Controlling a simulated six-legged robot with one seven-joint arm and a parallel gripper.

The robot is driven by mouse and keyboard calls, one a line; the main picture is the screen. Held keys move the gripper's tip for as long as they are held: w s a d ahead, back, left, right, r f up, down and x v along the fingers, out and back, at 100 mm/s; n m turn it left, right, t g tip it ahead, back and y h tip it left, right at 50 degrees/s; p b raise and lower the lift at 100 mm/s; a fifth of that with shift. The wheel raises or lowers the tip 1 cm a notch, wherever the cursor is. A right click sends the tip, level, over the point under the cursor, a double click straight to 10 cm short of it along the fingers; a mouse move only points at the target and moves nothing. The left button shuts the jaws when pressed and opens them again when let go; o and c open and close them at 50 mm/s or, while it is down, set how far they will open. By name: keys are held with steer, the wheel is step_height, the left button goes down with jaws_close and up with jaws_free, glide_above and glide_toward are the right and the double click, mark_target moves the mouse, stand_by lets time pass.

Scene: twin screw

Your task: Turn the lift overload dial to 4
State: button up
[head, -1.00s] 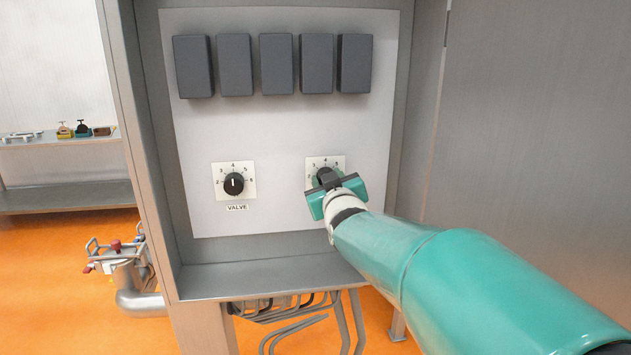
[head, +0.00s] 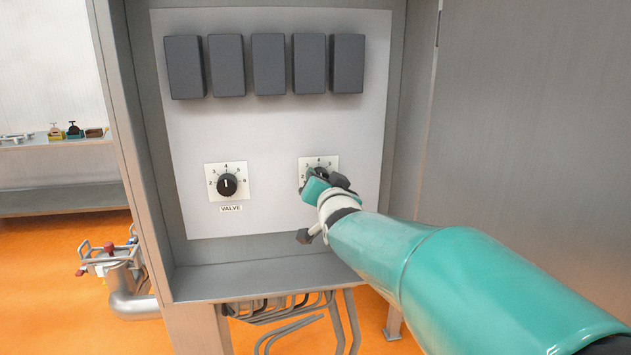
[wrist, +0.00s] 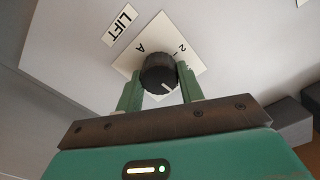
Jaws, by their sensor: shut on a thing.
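The lift dial is a black round knob (wrist: 159,73) on a white square plate (head: 305,163) at the panel's lower right. In the wrist view a "LIFT" label (wrist: 119,25) stands beside the plate. The knob's white pointer line faces the lower right of that view; most scale marks are hidden there, so I cannot tell its number. My gripper (wrist: 157,82) is shut on the knob, one green finger on each side. In the head view my gripper (head: 328,184) covers most of the knob and the lower part of its scale.
A second dial (head: 227,185), labelled "VALVE" (head: 231,209), sits to the left with its pointer roughly upright. Several dark grey boxes (head: 268,65) line the panel's top. Cabinet walls enclose the panel, with a ledge (head: 262,275) below. Red-handled pipework (head: 112,262) stands outside at left.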

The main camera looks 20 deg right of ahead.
steer(key=shift+f+m, duration=0.1)
steer(key=shift+m, duration=0.3)
steer(key=o, duration=1)
steer(key=shift+s, duration=0.15)
steer(key=v, duration=1.3)
steer(key=shift+s, duration=0.3)
steer(key=s+a+f+n+g+y, duration=0.1)
steer(key=s+a+f+n+g, duration=0.2)
steer(key=s+f+g, duration=0.1)
steer(key=s+a+f+n+g+y, duration=0.1)
steer(key=s+a+f+n+g, duration=0.2)
steer(key=s+f, duration=0.3)
steer(key=s+a+f+n+g+y, duration=0.1)
steer(key=s+a+f+n+g, duration=0.2)
steer(key=s+f+g, duration=0.2)
steer(key=shift+s+a+f+y, duration=0.2)
steer(key=shift+s+f+y, duration=0.3)
steer(key=shift+s, duration=0.35)
